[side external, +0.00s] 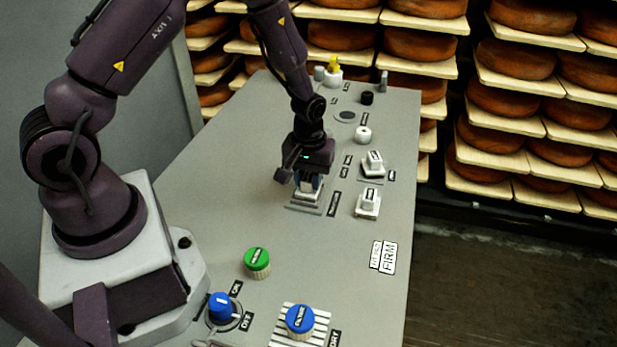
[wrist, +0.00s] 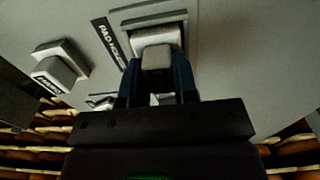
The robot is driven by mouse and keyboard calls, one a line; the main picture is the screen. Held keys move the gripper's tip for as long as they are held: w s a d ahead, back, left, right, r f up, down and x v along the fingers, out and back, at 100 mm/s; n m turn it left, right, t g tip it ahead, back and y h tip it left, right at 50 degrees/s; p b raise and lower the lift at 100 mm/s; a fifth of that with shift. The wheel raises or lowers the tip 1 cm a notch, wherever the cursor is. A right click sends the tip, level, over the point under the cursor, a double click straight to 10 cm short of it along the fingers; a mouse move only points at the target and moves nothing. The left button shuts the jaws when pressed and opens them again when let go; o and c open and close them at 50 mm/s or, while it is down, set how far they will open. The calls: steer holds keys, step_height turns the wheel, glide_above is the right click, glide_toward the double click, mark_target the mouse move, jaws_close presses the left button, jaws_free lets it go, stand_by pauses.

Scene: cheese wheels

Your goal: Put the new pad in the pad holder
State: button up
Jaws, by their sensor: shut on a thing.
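My gripper (side external: 308,184) points down over the pad holder (side external: 298,208), a grey frame on the bench top. In the wrist view my gripper's two blue fingers (wrist: 157,66) are shut on a pale block-shaped pad (wrist: 157,55). The pad holder (wrist: 147,20) shows behind the pad, beside its label. The pad is at or in the holder; I cannot tell if it is fully seated. Whether it is the new pad cannot be read.
Two white labelled blocks (side external: 374,163) (side external: 368,204) sit right of the gripper. A green-topped jar (side external: 257,262), a blue knob (side external: 221,307) and a blue-topped jar on a striped rack (side external: 299,319) are nearer. Cheese shelves stand behind.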

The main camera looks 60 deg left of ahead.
steer(key=shift+f, duration=0.2)
steer(key=o, duration=0.5)
steer(key=shift+f, duration=0.1)
steer(key=o, duration=0.4)
steer(key=shift+o, duration=0.2)
step_height(320, 180, up, 12)
step_height(320, 180, up, 7)
steer(key=m+t, duration=0.1)
steer(key=m, duration=0.1)
glide_above(309, 177)
steer(key=s+d, duration=0.1)
steer(key=s, duration=0.1)
steer(key=s+d+r+m+t, duration=0.2)
steer(key=s+r+m, duration=0.1)
steer(key=s+r, duration=0.3)
steer(key=s+d+r+m+t, duration=0.2)
steer(key=s+r+m, duration=0.2)
steer(key=s+r, duration=0.3)
steer(key=shift+s+d+t, duration=0.3)
steer(key=shift+s, duration=0.8)
